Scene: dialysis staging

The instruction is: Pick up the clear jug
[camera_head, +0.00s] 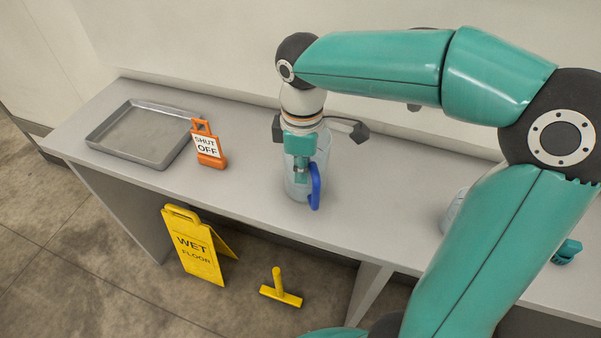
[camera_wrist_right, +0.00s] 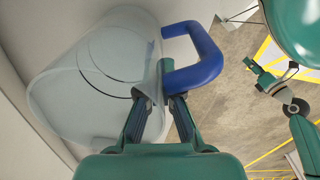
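The clear jug (camera_head: 296,182) stands upright on the grey counter, with a blue handle (camera_head: 315,187) on its right side. My right gripper (camera_head: 301,172) reaches down in front of it, close to the handle. In the right wrist view the jug (camera_wrist_right: 85,85) fills the left side, and the blue handle (camera_wrist_right: 205,58) is at upper centre. There my right gripper (camera_wrist_right: 160,97) has its fingers close together by the handle's near end and the jug wall. The tips are partly hidden, so I cannot tell whether they grip. What looks like my left gripper (camera_wrist_right: 270,80) is small at the right.
On the counter (camera_head: 250,187), a metal tray (camera_head: 118,108) and an orange "SHUT OFF" tag (camera_head: 208,148) are left of the jug. Another clear item (camera_head: 452,208) is partly hidden behind my right arm. A yellow wet-floor sign (camera_head: 195,248) and yellow object (camera_head: 281,292) are on the floor.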

